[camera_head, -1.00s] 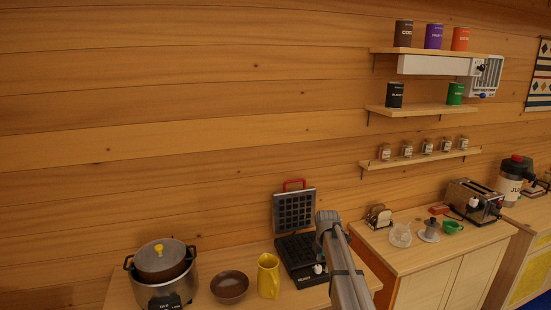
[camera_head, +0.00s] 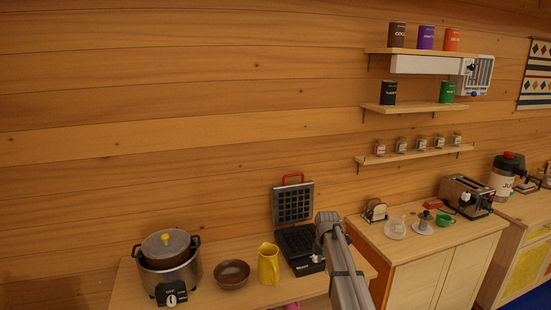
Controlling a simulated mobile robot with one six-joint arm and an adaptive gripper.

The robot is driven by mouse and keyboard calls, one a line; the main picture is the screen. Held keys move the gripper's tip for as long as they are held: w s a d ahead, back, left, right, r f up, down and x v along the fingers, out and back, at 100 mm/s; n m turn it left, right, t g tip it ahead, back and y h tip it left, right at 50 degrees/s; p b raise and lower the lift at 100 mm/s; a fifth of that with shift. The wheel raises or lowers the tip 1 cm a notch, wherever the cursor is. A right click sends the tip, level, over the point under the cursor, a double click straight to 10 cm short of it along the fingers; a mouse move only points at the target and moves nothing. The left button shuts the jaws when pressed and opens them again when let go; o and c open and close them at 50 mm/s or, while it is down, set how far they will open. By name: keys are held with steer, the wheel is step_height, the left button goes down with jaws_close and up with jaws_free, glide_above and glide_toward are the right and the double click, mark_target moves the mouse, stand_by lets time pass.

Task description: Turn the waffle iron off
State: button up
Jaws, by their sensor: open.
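The waffle iron (camera_head: 294,206) stands on the left counter with its lid raised upright. The lid has a red handle (camera_head: 293,178) and a dark grid plate. Its black base (camera_head: 299,246) lies flat below the lid. A small pale knob (camera_head: 317,258) shows at the front right of the base, partly hidden by my arm. I cannot read the knob's setting. My arm rises from the bottom edge and ends in view just right of the base, covering part of its right side. The jaws of my gripper do not show.
A yellow jug (camera_head: 268,265) stands close left of the waffle iron. A brown bowl (camera_head: 231,275) and a cooker with a pot (camera_head: 167,262) stand further left. On the right counter are a toast rack (camera_head: 375,211), cups and a toaster (camera_head: 466,196). Shelves hang above.

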steer(key=s+f+m+b, duration=0.3)
steer(key=s+m, duration=0.4)
steer(key=s, duration=0.2)
steer(key=s+f+m+b, duration=0.3)
steer(key=s+m, duration=0.4)
steer(key=s, duration=0.3)
steer(key=s+f+m+b, duration=0.3)
steer(key=s+f+m, duration=0.1)
steer(key=s+m, duration=0.3)
steer(key=shift+s+b, duration=0.35)
steer(key=shift+s, duration=0.85)
steer(key=shift+a, duration=0.1)
